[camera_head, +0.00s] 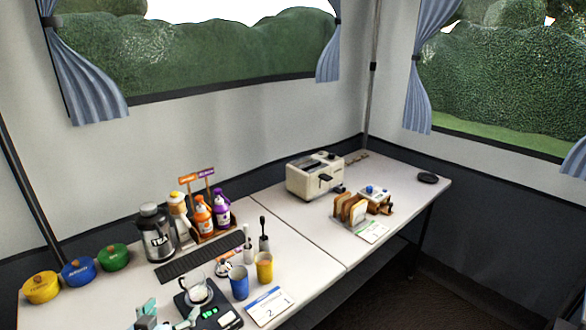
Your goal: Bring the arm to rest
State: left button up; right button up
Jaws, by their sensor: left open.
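My left gripper (170,312) shows at the bottom edge of the head view, over the near part of the table (310,255). Its jaws are open, with the fingertips apart and nothing seen between them. It is just left of a dark scale (209,311) that bears a glass jug (198,290). Whether it touches the scale cannot be told. Most of my left arm is cut off by the frame edge. My right gripper is not in view.
Yellow, blue and green pots line the left.

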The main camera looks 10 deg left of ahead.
pick_arm(q)
jog(key=s+d+f+m+g, duration=0.1)
jog(key=s+d+f+g, duration=0.15)
jog(key=s+d, duration=0.35)
jog(key=s+d+f+m+g+h, duration=0.15)
jog(key=s+d+g, duration=0.3)
jog(key=s, duration=0.45)
jog(key=s+d+f+m+g, duration=0.1)
jog(key=s+d+f+g, duration=0.15)
jog(key=s+d, duration=0.35)
jog(key=s+a+f+g, duration=0.1)
jog(key=s+f, duration=0.1)
jog(key=f, duration=0.9)
jog(key=s+a+f+g, duration=0.1)
jog(key=s+f, duration=0.1)
jog(key=f, duration=0.8)
jog(key=s+a+f, duration=0.1)
jog(key=s+f, duration=1.1)
jog(key=s, duration=0.1)
jog(key=shift+s+n+g, duration=0.35)
jog(key=shift+f, duration=0.1)
